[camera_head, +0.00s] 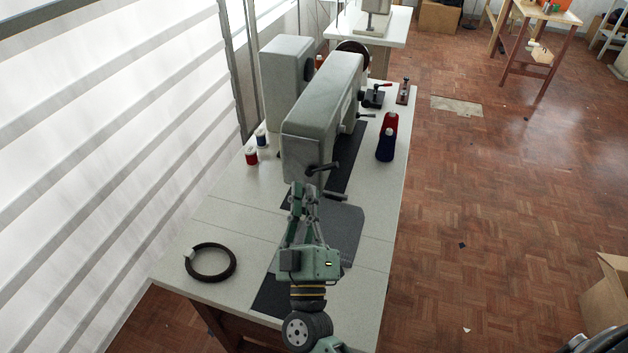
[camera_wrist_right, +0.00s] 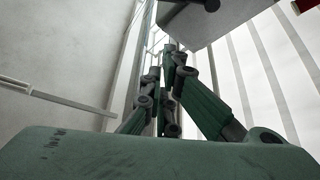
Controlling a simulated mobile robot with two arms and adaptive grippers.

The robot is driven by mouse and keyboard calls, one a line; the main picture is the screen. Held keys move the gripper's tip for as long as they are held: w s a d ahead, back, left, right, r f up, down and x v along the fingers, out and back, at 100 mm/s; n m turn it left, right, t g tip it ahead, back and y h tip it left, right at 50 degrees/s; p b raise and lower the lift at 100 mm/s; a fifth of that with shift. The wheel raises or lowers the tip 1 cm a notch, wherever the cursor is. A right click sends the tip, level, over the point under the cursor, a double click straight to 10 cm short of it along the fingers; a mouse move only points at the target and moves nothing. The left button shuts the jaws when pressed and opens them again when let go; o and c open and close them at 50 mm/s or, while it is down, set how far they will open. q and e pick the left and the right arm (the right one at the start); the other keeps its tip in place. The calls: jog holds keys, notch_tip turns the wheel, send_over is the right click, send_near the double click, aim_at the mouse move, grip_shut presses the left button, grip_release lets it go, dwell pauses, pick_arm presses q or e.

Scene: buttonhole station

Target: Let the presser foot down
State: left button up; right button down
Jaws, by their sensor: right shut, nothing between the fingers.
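The grey sewing machine (camera_head: 318,105) stands on the light table, its head end toward me. A dark lever (camera_head: 323,168) sticks out to the right low on the head. A second dark part (camera_head: 334,194) shows just below it. The presser foot itself is hidden behind my gripper. My right gripper (camera_head: 304,186) is at the lower end of the machine head, just left of and below the lever; I cannot tell whether it touches anything. Its fingers are closed together and empty, also in the right wrist view (camera_wrist_right: 172,58). My left gripper is out of view.
Red and blue thread cones (camera_head: 386,140) stand right of the machine. Small spools (camera_head: 252,156) stand to its left. A dark ring (camera_head: 210,262) lies at the table's front left. The front right of the table (camera_head: 375,255) is bare.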

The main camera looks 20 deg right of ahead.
notch_tip(320, 180, up, 4)
jog(key=p, duration=0.2)
send_over(321, 169)
jog(key=s+a, duration=0.3)
jog(key=a, duration=0.1)
jog(key=d+f, duration=0.2)
jog(key=f, duration=0.1)
jog(key=shift+d+f, duration=0.2)
jog(key=shift+d, duration=0.15)
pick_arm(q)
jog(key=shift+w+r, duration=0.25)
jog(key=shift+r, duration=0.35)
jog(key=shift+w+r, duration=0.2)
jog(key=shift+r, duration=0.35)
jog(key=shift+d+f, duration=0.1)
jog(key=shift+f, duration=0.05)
pick_arm(e)
jog(key=shift+s+f, duration=0.1)
pick_arm(q)
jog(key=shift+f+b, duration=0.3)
jog(key=shift+b, duration=0.15)
pick_arm(e)
jog(key=shift+d+f+m+h, duration=0.1)
jog(key=shift+m+h, duration=0.3)
jog(key=shift+m, duration=0.2)
